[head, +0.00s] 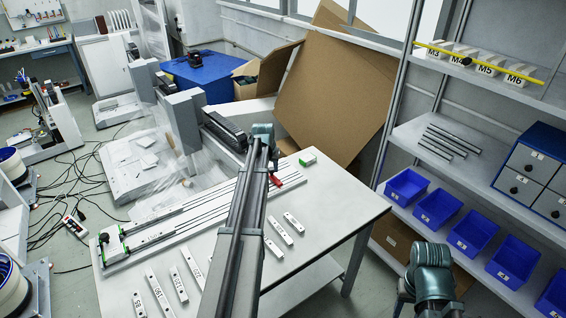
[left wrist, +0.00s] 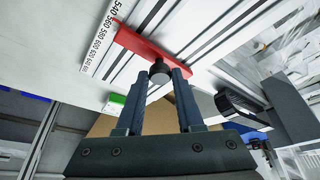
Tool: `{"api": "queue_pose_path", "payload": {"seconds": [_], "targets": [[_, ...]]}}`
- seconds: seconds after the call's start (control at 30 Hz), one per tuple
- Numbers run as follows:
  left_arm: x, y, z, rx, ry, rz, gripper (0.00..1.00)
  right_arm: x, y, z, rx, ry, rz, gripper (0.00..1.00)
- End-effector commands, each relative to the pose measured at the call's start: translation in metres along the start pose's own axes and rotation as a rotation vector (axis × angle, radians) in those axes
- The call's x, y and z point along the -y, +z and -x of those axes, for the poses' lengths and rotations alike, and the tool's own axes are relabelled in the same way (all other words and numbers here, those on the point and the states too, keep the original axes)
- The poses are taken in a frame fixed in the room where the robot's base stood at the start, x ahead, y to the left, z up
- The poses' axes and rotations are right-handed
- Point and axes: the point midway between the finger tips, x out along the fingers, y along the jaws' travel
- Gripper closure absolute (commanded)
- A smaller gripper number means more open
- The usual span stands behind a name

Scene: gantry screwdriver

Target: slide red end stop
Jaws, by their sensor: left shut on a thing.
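The red end stop (head: 289,179) sits across the slotted rail (head: 190,213) on the bench, toward its far right part. My left arm hides part of it in the head view. In the left wrist view the red end stop (left wrist: 142,45) is a flat red bar with a round black knob (left wrist: 159,72). My left gripper (left wrist: 160,78) is closed around this knob, one finger on each side. A printed number scale (left wrist: 101,35) runs beside the rail. My right arm shows at the lower right of the head view, but its gripper cannot be seen.
A green block (head: 307,157) is at the rail's far end, and a carriage (head: 112,244) stands at its near left end. Several white numbered bars (head: 279,230) lie on the bench (head: 335,205). Shelves with blue bins (head: 407,187) stand at the right. Cardboard (head: 335,85) leans behind the bench.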

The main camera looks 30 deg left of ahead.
Motion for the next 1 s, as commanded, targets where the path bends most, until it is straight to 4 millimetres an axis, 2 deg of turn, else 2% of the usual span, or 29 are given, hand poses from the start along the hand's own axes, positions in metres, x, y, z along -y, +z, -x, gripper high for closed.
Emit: {"api": "queue_pose_path", "payload": {"seconds": [0.07,0.37,0.4,0.57,1.0], "targets": [[0.0047,0.006,0.0023,0.002,0.0,0.001,1.0,0.0,0.0,0.0,0.0,0.0,0.0,0.5],[0.0057,0.0059,0.0022,0.003,0.0,-0.001,1.0,0.0,0.0,0.0,0.0,0.0,0.0,0.5],[0.0057,0.0059,0.0022,0.003,0.0,-0.001,0.62,0.0,0.0,0.0,0.0,0.0,0.0,0.5],[0.0055,0.0056,0.0021,0.002,0.0,-0.001,0.34,0.0,0.0,0.0,0.0,0.0,0.0,0.5],[0.0053,0.0049,0.0063,0.001,0.0,0.0,0.34,-0.0004,0.0002,0.004,0.0,0.0,0.0,0.5]]}}
